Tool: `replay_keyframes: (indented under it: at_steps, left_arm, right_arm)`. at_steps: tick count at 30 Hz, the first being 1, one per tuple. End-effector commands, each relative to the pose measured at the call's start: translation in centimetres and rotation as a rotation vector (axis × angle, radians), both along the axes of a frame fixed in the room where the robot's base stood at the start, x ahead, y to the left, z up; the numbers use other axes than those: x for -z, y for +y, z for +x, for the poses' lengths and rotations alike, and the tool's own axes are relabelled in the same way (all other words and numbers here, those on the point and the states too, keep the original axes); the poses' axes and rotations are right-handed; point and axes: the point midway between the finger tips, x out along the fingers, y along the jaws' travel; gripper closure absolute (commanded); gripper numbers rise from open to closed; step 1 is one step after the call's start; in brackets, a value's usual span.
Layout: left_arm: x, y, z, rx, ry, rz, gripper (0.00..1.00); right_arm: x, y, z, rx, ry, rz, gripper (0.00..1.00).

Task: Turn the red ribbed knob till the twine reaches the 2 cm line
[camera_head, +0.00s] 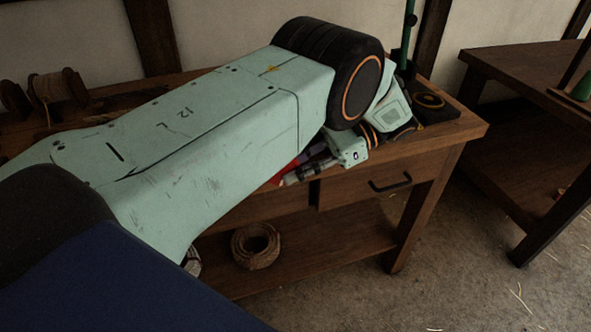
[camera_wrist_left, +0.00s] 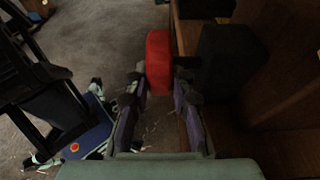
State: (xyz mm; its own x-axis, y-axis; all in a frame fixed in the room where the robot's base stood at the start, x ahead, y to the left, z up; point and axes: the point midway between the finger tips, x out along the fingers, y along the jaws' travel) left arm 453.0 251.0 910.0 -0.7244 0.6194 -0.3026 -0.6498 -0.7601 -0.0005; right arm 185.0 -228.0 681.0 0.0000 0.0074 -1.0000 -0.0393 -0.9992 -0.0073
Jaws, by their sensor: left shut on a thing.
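The red knob (camera_wrist_left: 159,62) shows in the left wrist view at the front edge of the wooden bench, between the two fingers of my left gripper (camera_wrist_left: 160,80). The fingers are shut on its sides. In the head view only a red bit of the knob (camera_head: 283,173) shows under my arm, beside the fingers of the left gripper (camera_head: 292,174). Its ribs are too dark to make out. I cannot see the twine's end or the 2 cm line; my forearm covers much of the bench top. My right gripper is not in view.
The wooden bench (camera_head: 455,132) has a dark drawer handle (camera_head: 390,182) at its front. Wooden spools (camera_head: 58,88) stand at the back left. A rope coil (camera_head: 255,246) lies on the lower shelf. A second table (camera_head: 520,66) stands right, with open floor between.

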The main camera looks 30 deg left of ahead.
Motion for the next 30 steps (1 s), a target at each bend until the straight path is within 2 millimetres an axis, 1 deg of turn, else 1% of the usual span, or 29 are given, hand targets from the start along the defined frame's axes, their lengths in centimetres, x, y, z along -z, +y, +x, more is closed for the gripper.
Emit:
replay_keyframes:
  at_steps: [10,11,14,30]
  left_arm:
    - [0.03,0.00,-0.03,-0.001,0.002,0.000,1.00]
    - [0.03,0.00,-0.03,-0.001,0.002,0.000,0.77]
    - [0.03,0.00,-0.03,-0.001,0.002,0.000,0.68]
    - [-0.04,0.00,-0.02,-0.001,0.000,0.000,0.68]
  right_arm:
    - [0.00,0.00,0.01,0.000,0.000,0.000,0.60]
    - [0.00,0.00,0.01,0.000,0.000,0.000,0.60]
    - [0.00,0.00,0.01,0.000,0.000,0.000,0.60]
    - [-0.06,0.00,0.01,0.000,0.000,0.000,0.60]
